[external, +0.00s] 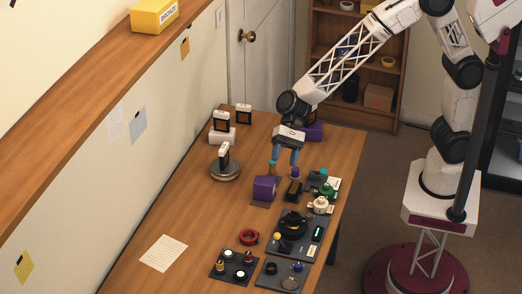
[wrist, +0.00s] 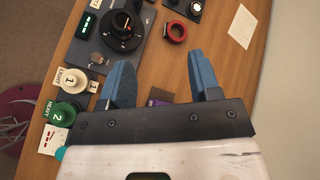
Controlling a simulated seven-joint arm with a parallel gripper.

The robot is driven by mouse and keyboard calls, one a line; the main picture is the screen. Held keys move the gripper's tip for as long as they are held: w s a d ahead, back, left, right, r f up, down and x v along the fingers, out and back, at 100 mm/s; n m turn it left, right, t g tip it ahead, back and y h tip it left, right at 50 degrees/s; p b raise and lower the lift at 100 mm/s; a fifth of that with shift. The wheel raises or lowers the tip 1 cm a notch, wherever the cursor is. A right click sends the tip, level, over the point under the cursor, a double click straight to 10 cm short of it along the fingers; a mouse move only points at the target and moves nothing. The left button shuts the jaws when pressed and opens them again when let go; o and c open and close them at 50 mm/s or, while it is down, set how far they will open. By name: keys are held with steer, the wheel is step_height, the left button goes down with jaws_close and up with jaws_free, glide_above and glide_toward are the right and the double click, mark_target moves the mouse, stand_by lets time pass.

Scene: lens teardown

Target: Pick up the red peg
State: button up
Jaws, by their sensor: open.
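A small red-topped peg (external: 248,257) appears to stand on the dark square tray (external: 232,275) at the front of the table in the external view, among other small pegs. It is too small to make out clearly. My gripper (external: 284,160) is open and empty, pointing down above the middle of the table, well behind that tray. In the wrist view my blue fingers (wrist: 162,78) are spread wide with nothing gripped between them. A corner of the tray (wrist: 180,8) shows at the top edge there, and I cannot pick out the red peg.
A purple block (external: 264,188) stands under my gripper. A red ring (external: 249,237) lies behind the peg tray. A dark plate with a black dial (external: 293,223) and the green and cream weights (external: 322,205) are on the right. Bare wood surrounds the paper (external: 163,253).

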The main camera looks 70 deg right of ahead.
steer(key=w+a+f+m+y, duration=0.1)
steer(key=w+a+f+m, duration=0.15)
steer(key=a+f, duration=0.65)
steer(key=m+t+y, duration=0.1)
steer(key=m+y, duration=0.1)
steer(key=m, duration=0.3)
glide_toward(248, 253)
steer(key=shift+s+a+f, duration=0.15)
steer(key=shift+a+f, duration=0.15)
steer(key=shift+a, duration=0.2)
steer(key=shift+s+a+f, duration=0.1)
steer(key=shift+a+f, duration=0.15)
steer(key=shift+a, duration=0.25)
steer(key=shift+h, duration=0.3)
steer(key=shift+x, duration=1.3)
steer(key=shift+x, duration=2.65)
steer(key=shift+w+r, duration=0.1)
steer(key=shift+w, duration=0.1)
